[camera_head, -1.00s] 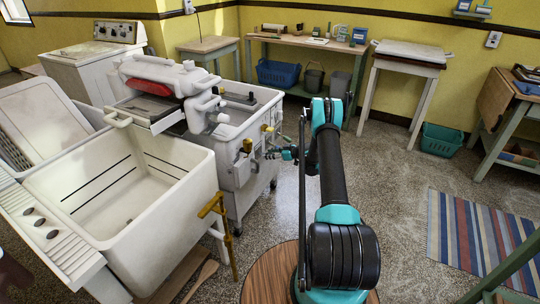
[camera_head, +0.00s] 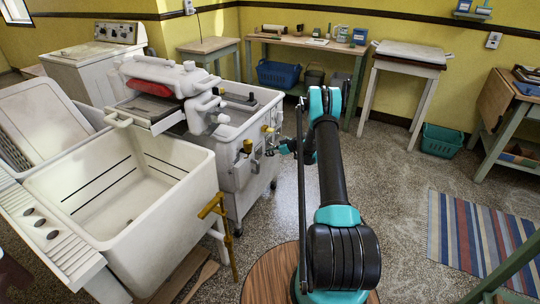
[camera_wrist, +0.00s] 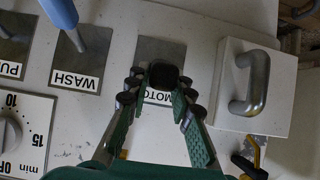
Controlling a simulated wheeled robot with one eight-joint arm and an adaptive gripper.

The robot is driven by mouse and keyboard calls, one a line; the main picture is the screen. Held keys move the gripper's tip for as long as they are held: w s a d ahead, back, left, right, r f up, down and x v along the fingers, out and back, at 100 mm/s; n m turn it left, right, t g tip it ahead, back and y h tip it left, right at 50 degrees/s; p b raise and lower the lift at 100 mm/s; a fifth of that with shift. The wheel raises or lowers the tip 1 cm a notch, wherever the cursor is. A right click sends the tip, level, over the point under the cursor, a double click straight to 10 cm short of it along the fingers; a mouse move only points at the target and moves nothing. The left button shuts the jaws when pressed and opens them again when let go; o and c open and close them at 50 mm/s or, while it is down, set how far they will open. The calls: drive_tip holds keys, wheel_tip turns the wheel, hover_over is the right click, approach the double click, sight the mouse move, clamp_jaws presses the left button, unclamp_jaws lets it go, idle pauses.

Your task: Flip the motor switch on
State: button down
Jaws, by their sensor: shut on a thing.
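The motor switch (camera_wrist: 163,74) has a dark, rounded knob on a grey plate in the wrist view. Its label (camera_wrist: 157,97) is partly covered by my fingers, with "MOTO" readable. My gripper (camera_wrist: 161,82) is shut on the knob, with a finger on either side. The lever's exact tilt cannot be told from this angle. In the head view, my gripper (camera_head: 271,149) is small and reaches the right side of the white wringer washer (camera_head: 235,165). The switch cannot be made out there.
Left of the motor switch are a WASH switch (camera_wrist: 83,45) with a blue handle, another lever and a timer dial (camera_wrist: 10,130). A metal handle (camera_wrist: 251,83) on a white block stands close right. Brass taps (camera_head: 213,205) and a white tub (camera_head: 120,195) are nearby.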

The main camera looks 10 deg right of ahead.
drive_tip(key=shift+r, duration=0.15)
drive_tip(key=c, duration=1.3)
unclamp_jaws()
drive_tip(key=shift+a, duration=0.1)
drive_tip(key=v, duration=1.2)
drive_tip(key=shift+w+r, duration=0.1)
drive_tip(key=shift+r, duration=0.1)
